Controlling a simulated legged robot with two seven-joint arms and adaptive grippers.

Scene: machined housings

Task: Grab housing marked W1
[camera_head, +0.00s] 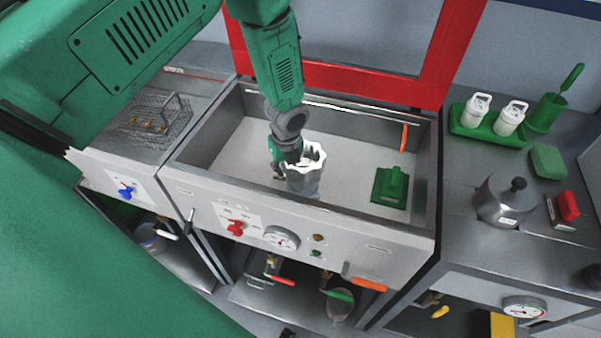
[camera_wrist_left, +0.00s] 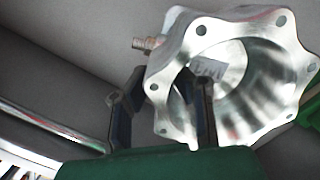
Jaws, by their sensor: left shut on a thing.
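A grey metal housing (camera_head: 303,184) with a scalloped, bright flange is inside the open tank. It also shows large in the left wrist view (camera_wrist_left: 265,95), with its open end and bolt holes facing the camera. A pale label inside it has upside-down lettering that looks like W1. My left gripper (camera_head: 284,166) is shut on the housing. In the left wrist view its dark fingers (camera_wrist_left: 165,108) straddle the housing's wall, one inside the opening and one outside. I cannot tell whether the housing touches the tank floor. My right gripper is not in view.
The tank (camera_head: 424,195) has raised walls around the housing, with a red frame (camera_head: 345,80) behind. A green block with a handle (camera_head: 390,187) sits in its right part. A wire basket (camera_head: 150,122) stands left; a metal pot (camera_head: 505,200) and white bottles (camera_head: 510,118) stand right.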

